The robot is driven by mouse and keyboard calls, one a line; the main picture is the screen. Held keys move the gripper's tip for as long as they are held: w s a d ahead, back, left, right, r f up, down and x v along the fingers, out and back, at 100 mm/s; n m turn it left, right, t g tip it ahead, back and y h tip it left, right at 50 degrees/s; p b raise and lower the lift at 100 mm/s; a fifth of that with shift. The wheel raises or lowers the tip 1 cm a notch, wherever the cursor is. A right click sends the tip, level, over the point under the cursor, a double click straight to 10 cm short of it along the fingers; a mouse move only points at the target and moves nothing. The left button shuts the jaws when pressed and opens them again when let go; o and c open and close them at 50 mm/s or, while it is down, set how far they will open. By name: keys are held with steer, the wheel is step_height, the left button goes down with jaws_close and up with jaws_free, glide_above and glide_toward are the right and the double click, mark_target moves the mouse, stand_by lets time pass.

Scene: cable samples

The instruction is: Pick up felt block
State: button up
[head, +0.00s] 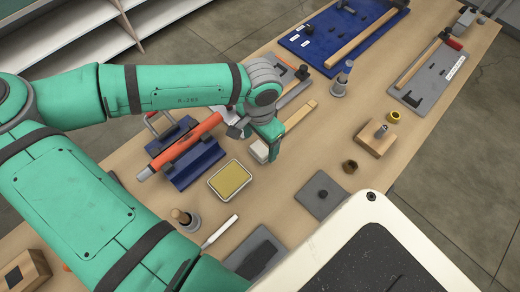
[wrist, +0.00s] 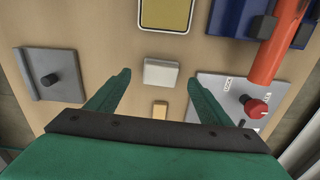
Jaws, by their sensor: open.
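A small pale grey-white block, which I take for the felt block (wrist: 161,73), lies on the wooden table. In the wrist view it shows between the two green fingers of my gripper (wrist: 158,80), with clear space on both sides. In the head view the felt block (head: 258,151) shows just left of my gripper (head: 272,143), partly hidden by it. My gripper is open and empty, pointing down over the block. I cannot tell its exact height above it.
A yellow pad in a tray (head: 230,180) lies nearby. An orange tube (head: 185,146) rests on a blue holder (head: 196,167). A grey plate with a dark knob (head: 322,195) sits to the right. A wooden strip (head: 298,118) lies behind. Bare table separates them.

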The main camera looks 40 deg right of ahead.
mark_target(260, 149)
steer(key=shift+w+f, duration=0.1)
steer(key=shift+f, duration=2.25)
steer(key=c, duration=1.1)
steer(key=shift+d+r, duration=0.1)
